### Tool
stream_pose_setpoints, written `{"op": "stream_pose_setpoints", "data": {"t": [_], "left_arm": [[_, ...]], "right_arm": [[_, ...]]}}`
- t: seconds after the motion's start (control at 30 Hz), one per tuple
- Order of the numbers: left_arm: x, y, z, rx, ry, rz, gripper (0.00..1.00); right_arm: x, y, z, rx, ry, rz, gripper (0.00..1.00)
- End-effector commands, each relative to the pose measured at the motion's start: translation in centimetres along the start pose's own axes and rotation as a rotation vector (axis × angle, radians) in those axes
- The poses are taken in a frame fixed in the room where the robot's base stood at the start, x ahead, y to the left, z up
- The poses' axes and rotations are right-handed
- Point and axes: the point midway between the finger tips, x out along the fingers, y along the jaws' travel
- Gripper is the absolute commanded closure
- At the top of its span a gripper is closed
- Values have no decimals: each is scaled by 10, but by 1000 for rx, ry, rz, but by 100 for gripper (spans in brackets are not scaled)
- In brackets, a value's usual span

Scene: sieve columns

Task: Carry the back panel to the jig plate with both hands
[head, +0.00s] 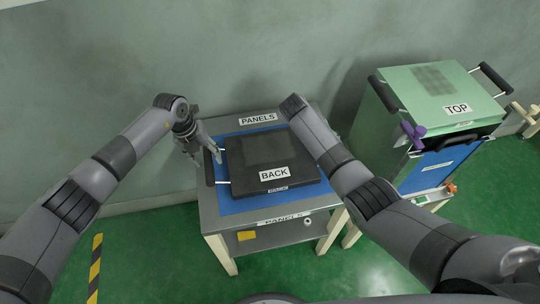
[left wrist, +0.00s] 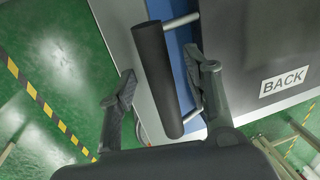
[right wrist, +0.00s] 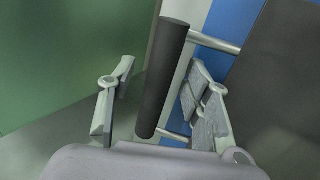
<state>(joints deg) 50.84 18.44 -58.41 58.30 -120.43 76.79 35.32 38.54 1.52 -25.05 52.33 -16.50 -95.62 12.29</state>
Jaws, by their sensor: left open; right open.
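The back panel (head: 300,165) is a dark flat plate marked BACK, lying on the blue mat of the PANELS table. Its left bar handle (head: 209,168) sticks out at its left edge. My left gripper (left wrist: 162,70) is open, with one finger on each side of this dark handle (left wrist: 158,85). My right gripper (right wrist: 162,66) is open, with its fingers on either side of the other dark bar handle (right wrist: 163,80). In the head view my right arm hides that handle and the right gripper. I cannot make out a jig plate in these views.
The PANELS table (head: 212,219) stands against the green wall. To its right is a cabinet with a green TOP panel (head: 420,95) with black handles, and a purple item (head: 412,132) at its front. The green floor at the left, with a yellow-black stripe (head: 95,268), is clear.

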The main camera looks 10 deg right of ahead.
Motion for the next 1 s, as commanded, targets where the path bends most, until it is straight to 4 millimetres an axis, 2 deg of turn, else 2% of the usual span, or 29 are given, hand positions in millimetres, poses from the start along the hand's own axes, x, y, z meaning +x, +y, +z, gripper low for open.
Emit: {"op": "stream_pose_setpoints", "data": {"t": [0.17,0.5,1.0], "left_arm": [[13,0,0,-1,1,-1,55],[15,0,0,0,1,0,55],[15,0,0,-1,0,0,89]], "right_arm": [[13,0,0,1,0,0,55],[15,0,0,1,1,-1,55],[14,0,0,1,1,-1,89]]}}
